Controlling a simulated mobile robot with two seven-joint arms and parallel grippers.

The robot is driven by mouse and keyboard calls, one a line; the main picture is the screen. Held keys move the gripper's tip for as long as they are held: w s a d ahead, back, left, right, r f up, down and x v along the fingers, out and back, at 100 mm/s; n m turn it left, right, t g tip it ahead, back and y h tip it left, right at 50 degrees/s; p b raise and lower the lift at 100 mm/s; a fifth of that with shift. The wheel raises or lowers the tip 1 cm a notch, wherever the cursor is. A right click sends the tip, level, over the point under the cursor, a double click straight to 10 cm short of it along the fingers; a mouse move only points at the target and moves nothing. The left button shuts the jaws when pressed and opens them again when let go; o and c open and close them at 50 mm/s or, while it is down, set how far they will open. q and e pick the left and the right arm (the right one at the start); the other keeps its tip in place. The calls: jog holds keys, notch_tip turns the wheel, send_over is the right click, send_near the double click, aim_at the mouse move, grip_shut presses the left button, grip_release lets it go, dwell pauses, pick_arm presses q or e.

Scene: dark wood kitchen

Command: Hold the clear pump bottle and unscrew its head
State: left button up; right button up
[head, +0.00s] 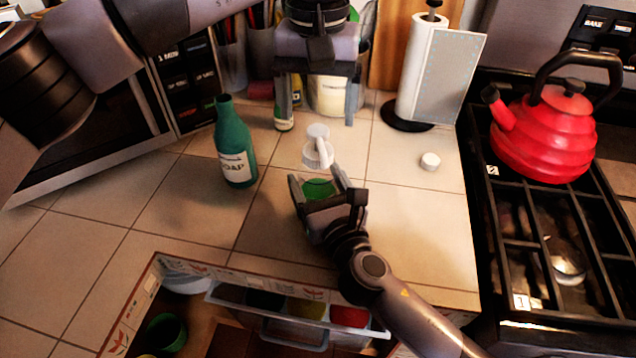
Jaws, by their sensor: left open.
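The clear pump bottle (318,187) stands on the tiled counter at the middle, with green liquid showing inside. Its white pump head (319,150) is above the liquid; the join between head and bottle is too small to tell. My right gripper (320,182) comes from the lower right, its fingers on both sides of the bottle and apparently touching it; they hide the lower part. My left gripper (318,118) points down from the top, open and empty, its fingers apart above and behind the pump head and not touching it.
A green soap bottle (236,155) stands to the left. A small white cap (430,161) lies to the right. A paper towel holder (420,75) stands behind, and a red kettle (545,135) sits on the stove. An open drawer (300,300) is in front.

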aim_at(318, 130)
grip_shut()
pick_arm(q)
jog(key=shift+r, duration=2.55)
notch_tip(318, 130, down, 12)
jog(key=shift+r, duration=0.1)
